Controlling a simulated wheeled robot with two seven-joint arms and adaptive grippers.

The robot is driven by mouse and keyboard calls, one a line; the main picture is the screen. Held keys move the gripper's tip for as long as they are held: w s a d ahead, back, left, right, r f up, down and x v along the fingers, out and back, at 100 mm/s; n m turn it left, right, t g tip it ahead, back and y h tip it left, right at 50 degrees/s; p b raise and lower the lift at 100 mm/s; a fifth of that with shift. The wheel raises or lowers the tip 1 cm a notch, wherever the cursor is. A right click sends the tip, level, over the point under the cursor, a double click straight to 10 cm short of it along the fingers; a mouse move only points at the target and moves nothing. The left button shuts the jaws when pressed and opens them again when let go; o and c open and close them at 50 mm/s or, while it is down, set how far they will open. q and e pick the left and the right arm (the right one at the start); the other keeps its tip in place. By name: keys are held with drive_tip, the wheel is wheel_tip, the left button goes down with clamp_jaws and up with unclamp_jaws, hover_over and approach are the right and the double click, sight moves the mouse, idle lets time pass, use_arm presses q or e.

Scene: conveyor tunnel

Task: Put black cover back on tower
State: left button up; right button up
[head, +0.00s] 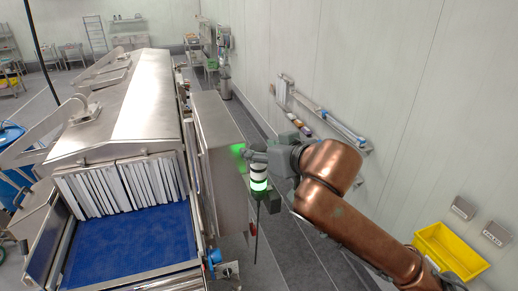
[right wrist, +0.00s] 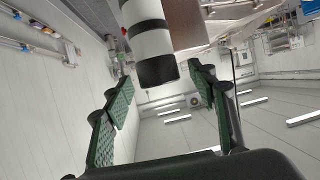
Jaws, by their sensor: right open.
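The tower (head: 258,185) is a banded light beside the steel cabinet, with its lower part glowing green. In the right wrist view the tower (right wrist: 151,44) shows upside down, with white and black bands. A black cover (right wrist: 158,72) shows at its end, in line with the bands; I cannot tell whether it is fully seated. My right gripper (head: 263,176) is at the tower, coming in from the right. It is open, with green-padded fingers (right wrist: 160,90) on either side of the cover end, and gaps show beside it. My left gripper is not in view.
A steel cabinet (head: 222,150) stands close left of the tower, beside the tunnel machine (head: 125,100) with white strip curtains and a blue belt (head: 130,245). A pale wall (head: 350,60) with a rail runs along the right. A yellow bin (head: 450,250) is at lower right.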

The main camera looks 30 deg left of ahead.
drive_tip(key=v, duration=1.1)
idle(1.3)
